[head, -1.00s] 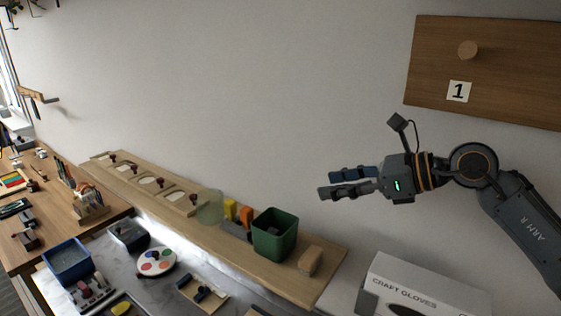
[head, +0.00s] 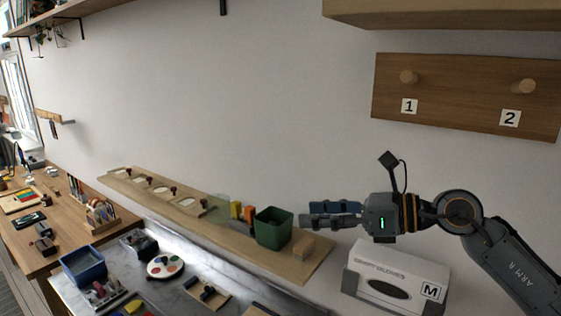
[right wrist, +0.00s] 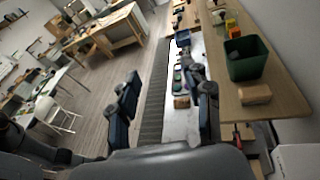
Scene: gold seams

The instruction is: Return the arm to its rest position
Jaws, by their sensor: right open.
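My right gripper (head: 333,214) is raised in the head view, in front of the pale wall and right of the green bin (head: 272,228). Its fingers point left and lie nearly one behind the other in that view. In the right wrist view the two dark blue fingers (right wrist: 168,105) stand apart with nothing between them, so it is open and empty. Beyond them the floor and a grey work surface show. My right arm (head: 500,262) reaches in from the lower right. My left gripper is not in view.
A wooden ledge (head: 140,194) along the wall holds the green bin and a wooden block (head: 303,247). A glove box (head: 395,281) stands below my right arm. A board with two numbered pegs (head: 465,97) hangs above it. A blue bin (head: 84,266) stands lower left.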

